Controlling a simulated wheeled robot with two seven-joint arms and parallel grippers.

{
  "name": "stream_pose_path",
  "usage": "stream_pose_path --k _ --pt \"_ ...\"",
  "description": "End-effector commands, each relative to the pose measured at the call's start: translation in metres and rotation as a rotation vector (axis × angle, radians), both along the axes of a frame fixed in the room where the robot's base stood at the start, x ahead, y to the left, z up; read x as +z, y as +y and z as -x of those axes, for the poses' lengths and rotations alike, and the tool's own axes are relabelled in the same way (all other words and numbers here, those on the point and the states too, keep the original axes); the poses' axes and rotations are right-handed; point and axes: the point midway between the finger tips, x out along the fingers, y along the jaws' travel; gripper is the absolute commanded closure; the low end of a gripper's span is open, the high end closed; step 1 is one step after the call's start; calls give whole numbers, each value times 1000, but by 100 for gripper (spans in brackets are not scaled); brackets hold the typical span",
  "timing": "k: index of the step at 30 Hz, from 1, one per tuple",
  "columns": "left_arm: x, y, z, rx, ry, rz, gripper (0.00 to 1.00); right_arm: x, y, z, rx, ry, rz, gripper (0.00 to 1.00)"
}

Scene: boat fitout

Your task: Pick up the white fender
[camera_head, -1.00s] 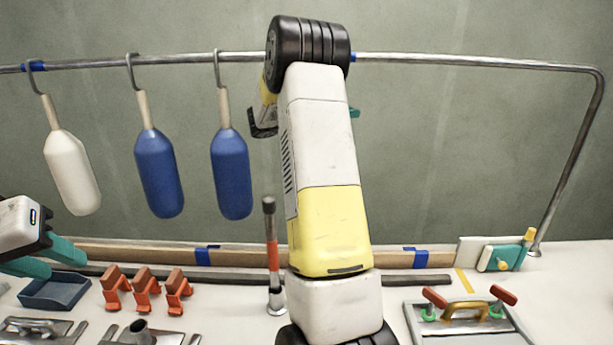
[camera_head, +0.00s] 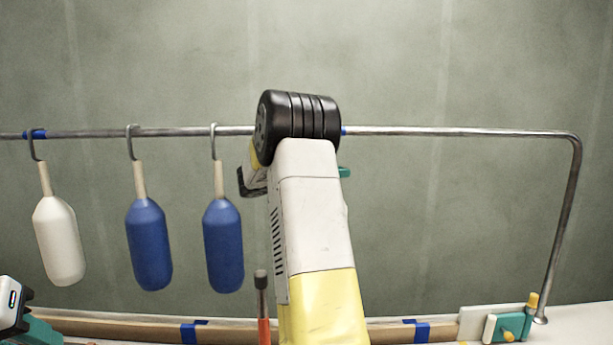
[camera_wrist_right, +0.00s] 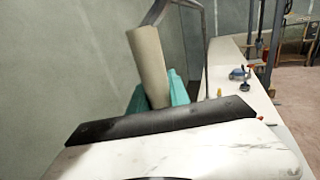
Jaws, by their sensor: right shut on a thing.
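A white fender (camera_head: 59,241) hangs by a beige neck and metal hook from the rail at the left, apart from both grippers. My right gripper (camera_wrist_right: 158,97) shows in the right wrist view, its teal fingers shut on the beige neck (camera_wrist_right: 148,62) of a hanging fender with a metal hook above. That fender's body is hidden, so I cannot tell its colour. In the head view my right arm covers it, and only a teal fingertip (camera_head: 344,172) shows. My left gripper (camera_head: 38,332) is at the lower left, mostly cut off.
Two blue fenders, one left (camera_head: 149,245) and one right (camera_head: 223,246), hang between the white fender and my right arm. The metal rail (camera_head: 450,131) runs across and bends down at the right. A red-handled tool (camera_head: 262,305) stands beside my arm.

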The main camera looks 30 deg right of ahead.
Motion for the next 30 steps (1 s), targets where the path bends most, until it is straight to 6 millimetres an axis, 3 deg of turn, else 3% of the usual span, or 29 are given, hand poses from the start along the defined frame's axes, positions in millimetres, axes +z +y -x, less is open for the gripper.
stream_pose_path --k 8,19,30 --pt "0 0 0 0 0 0 64 6 31 24 3 -3 2 100" --pt "0 0 0 0 0 0 64 12 91 71 2 -3 2 100" --pt "0 0 0 0 0 0 64 15 115 90 -1 -3 2 100"
